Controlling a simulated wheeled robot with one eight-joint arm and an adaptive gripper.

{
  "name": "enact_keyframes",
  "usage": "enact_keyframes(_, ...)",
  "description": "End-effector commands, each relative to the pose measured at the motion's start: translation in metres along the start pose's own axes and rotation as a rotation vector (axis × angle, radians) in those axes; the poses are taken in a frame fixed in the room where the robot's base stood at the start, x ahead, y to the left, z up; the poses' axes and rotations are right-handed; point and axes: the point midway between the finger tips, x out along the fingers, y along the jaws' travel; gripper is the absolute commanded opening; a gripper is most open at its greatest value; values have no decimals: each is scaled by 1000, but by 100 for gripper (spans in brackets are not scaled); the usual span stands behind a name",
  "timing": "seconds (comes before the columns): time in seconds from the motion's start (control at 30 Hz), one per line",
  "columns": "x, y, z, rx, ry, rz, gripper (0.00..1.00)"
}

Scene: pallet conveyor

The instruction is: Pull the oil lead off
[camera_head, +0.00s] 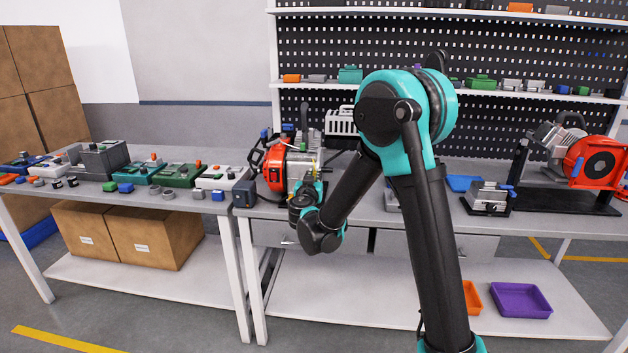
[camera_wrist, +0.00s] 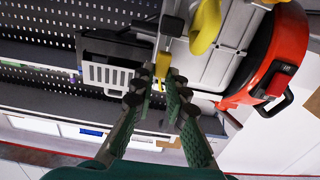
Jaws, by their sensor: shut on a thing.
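An engine with a red housing (camera_head: 274,168) and grey metal body stands on the workbench. In the wrist view its grey body (camera_wrist: 228,62) and red housing (camera_wrist: 277,60) fill the upper right. A small yellow piece (camera_wrist: 162,66), seemingly the oil lead's end, sits between my fingertips by the grey body. My gripper (camera_wrist: 160,82) is shut on it. Whether it is still seated in the engine cannot be told. A larger yellow curved part (camera_wrist: 206,25) is just to the right, apart from the fingers. In the head view my arm partly hides the engine's right side.
A white slotted box (camera_head: 341,122) stands behind the engine and shows left of the fingers in the wrist view (camera_wrist: 106,76). A second red-housed machine (camera_head: 594,162) is at the right. A left table holds several small parts. Pegboard shelves stand behind.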

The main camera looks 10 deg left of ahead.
Motion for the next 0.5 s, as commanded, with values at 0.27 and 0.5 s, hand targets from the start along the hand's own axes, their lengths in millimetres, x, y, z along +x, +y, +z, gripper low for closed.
enact_keyframes(0.27, 1, -1, -3, -7, 6, -1, 18)
enact_keyframes(0.5, 1, 0, -2, -6, 5, 0, 34)
